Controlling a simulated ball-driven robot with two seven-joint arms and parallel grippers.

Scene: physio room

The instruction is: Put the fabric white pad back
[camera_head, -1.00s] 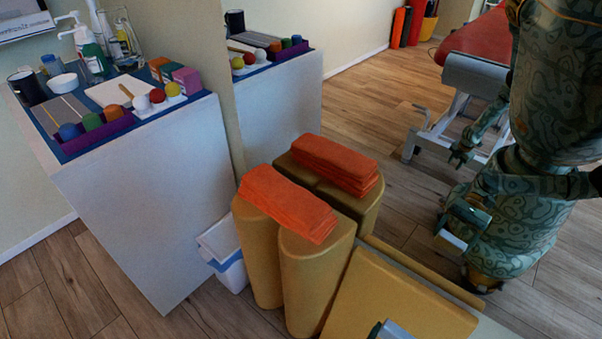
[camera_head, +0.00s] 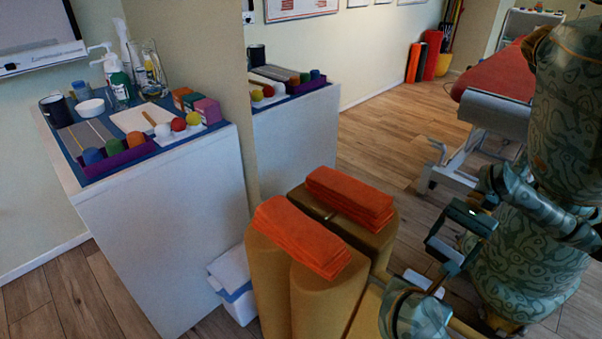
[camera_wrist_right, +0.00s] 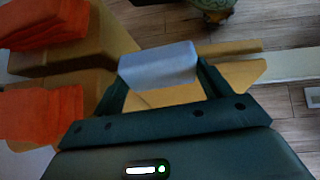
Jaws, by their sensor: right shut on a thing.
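My right gripper (camera_wrist_right: 158,68) is shut on a small white, faintly bluish pad (camera_wrist_right: 160,64), held between its two dark fingers in the right wrist view. In the head view the pad (camera_head: 418,279) shows at the bottom, right of the yellow bolsters, with my right wrist below it; the fingers are partly hidden. My left gripper is not directly in view.
Folded orange towels (camera_head: 301,238) lie on yellow bolsters (camera_head: 318,297) close to the pad. A white cabinet (camera_head: 165,235) with a blue top full of small items stands left. A white bin (camera_head: 238,300) sits between. The mirror repeats towels, bolsters and cabinet.

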